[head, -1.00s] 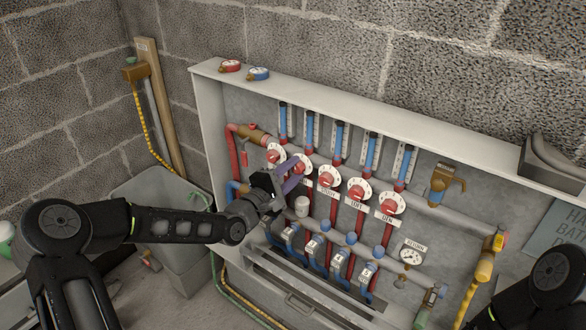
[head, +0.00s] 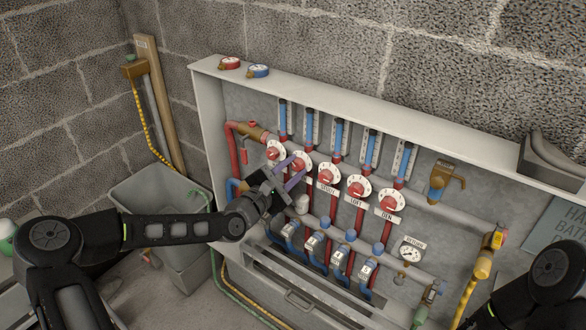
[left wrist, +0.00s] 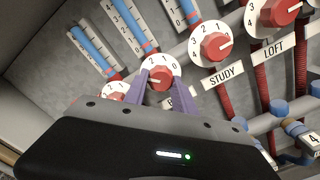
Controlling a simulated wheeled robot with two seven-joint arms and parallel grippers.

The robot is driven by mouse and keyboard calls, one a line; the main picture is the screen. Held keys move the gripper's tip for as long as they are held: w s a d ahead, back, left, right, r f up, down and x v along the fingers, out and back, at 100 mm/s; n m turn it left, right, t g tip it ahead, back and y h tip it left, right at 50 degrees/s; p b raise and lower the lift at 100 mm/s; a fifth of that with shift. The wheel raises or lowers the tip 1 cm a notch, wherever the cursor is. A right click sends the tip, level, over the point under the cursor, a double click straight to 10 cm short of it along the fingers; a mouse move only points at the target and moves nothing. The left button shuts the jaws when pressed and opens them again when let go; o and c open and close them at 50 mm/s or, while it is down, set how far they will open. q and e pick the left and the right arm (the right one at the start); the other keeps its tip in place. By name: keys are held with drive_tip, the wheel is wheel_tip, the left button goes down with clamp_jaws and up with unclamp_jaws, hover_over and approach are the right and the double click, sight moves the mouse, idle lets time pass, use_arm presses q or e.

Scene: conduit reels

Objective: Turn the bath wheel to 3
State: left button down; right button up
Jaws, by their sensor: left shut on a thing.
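A row of red knobs on white numbered dials runs across the manifold. My left gripper (left wrist: 160,82) is shut on the red knob of the second wheel from the left (head: 302,161). Its purple fingers sit on either side of that knob (left wrist: 161,77). In the left wrist view, 2, 1 and 0 show on the upper part of this dial. The label below it is mostly hidden by a finger, so I cannot read its name. The first wheel (head: 275,151) is just left of it. My right gripper is out of view.
The study wheel (head: 329,174), loft wheel (head: 358,187) and den wheel (head: 390,200) follow to the right. Blue flow tubes (head: 339,137) stand above and valve heads (head: 313,243) below. A grey bin (head: 155,200) stands left of the cabinet.

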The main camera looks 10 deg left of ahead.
use_arm(q)
drive_tip(key=shift+f, duration=0.1)
drive_tip(key=c, duration=1)
unclamp_jaws()
drive_tip(key=v, duration=0.8)
drive_tip(key=shift+w, duration=0.1)
